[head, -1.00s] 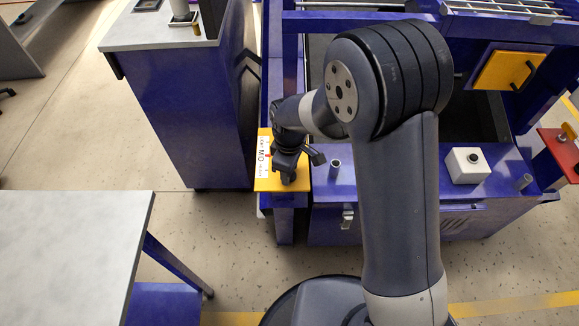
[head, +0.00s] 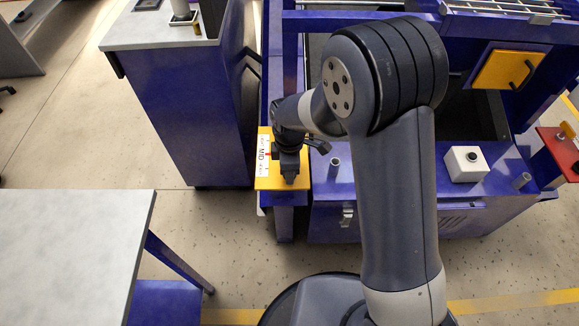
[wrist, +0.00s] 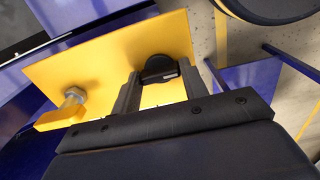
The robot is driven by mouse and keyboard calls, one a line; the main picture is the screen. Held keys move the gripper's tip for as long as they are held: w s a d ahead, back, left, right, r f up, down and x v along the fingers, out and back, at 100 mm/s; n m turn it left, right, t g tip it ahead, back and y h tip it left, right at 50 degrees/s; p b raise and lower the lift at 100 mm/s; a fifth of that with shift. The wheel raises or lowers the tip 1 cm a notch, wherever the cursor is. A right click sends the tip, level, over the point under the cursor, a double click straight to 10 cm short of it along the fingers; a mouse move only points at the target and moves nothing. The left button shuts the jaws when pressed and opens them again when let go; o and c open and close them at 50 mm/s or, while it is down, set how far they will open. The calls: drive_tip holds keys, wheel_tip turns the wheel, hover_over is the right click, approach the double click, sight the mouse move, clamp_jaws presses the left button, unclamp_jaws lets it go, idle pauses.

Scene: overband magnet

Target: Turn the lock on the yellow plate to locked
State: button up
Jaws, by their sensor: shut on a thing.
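The yellow plate (head: 263,184) is fixed at the left front corner of the blue machine; it also fills the middle of the wrist view (wrist: 85,68). The lock (wrist: 157,68) shows there as a dark round knob on the plate, with a pale line on its side. My gripper (head: 289,181) is over the plate, its two fingers shut on the lock, one on each side. The fingers hide part of the knob, and in the head view my gripper hides the lock. I cannot read which way the lock is turned.
A white label strip (head: 263,156) with red marking lies along the plate's left side. A grey-topped table (head: 75,250) is at front left.

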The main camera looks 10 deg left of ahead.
drive_tip(key=o, duration=1)
wheel_tip(320, 180, up, 11)
drive_tip(key=shift+f+p, duration=0.1)
drive_tip(key=shift+p, duration=0.95)
wheel_tip(320, 180, down, 11)
drive_tip(key=shift+b, duration=1.1)
drive_tip(key=shift+m, duration=0.3)
